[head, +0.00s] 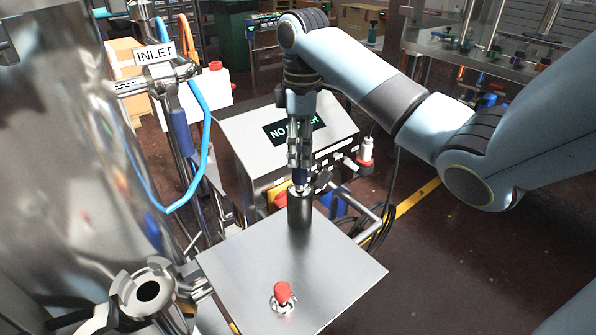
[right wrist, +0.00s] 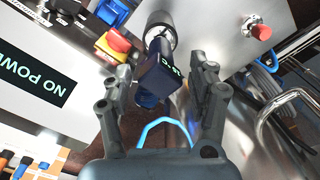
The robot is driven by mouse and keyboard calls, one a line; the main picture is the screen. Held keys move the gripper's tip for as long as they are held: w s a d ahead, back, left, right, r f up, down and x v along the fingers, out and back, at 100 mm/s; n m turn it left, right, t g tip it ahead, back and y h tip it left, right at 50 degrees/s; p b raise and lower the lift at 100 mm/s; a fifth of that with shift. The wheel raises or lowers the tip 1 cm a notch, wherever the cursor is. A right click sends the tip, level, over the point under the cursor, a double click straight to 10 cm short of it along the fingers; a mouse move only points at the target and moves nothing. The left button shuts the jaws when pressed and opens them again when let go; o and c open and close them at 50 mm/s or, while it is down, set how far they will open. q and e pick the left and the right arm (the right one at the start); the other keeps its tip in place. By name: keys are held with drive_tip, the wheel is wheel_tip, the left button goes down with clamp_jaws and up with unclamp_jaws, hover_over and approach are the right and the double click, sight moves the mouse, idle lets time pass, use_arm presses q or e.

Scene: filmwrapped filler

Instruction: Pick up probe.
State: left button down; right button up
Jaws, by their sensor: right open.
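The probe (right wrist: 152,78) is dark blue with a small lit display that ends in "C". It stands in a dark cylindrical holder (head: 300,210) on a steel plate (head: 330,262). The holder also shows in the right wrist view (right wrist: 160,28). My right gripper (right wrist: 162,80) is open, with one finger on each side of the probe and gaps visible. In the head view the right gripper (head: 299,168) points down just above the holder and hides most of the probe. My left gripper is not in view.
A red knob (head: 282,292) stands at the plate's front. A steel box with a "NO POWER" display (head: 290,130) is behind. A red and yellow switch (right wrist: 113,45) is close to the holder. Pipes, a blue hose (head: 203,110) and a large tank (head: 80,150) stand left.

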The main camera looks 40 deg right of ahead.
sight(300, 167)
wheel_tip(300, 167, down, 5)
drive_tip(key=shift+w+a+r+p, duration=0.1)
drive_tip(key=shift+r+p, duration=0.05)
drive_tip(key=shift+p, duration=0.6)
drive_tip(key=shift+f, duration=0.25)
drive_tip(key=shift+w, duration=0.1)
drive_tip(key=shift+c, duration=1.7)
drive_tip(key=c, duration=0.4)
clamp_jaws()
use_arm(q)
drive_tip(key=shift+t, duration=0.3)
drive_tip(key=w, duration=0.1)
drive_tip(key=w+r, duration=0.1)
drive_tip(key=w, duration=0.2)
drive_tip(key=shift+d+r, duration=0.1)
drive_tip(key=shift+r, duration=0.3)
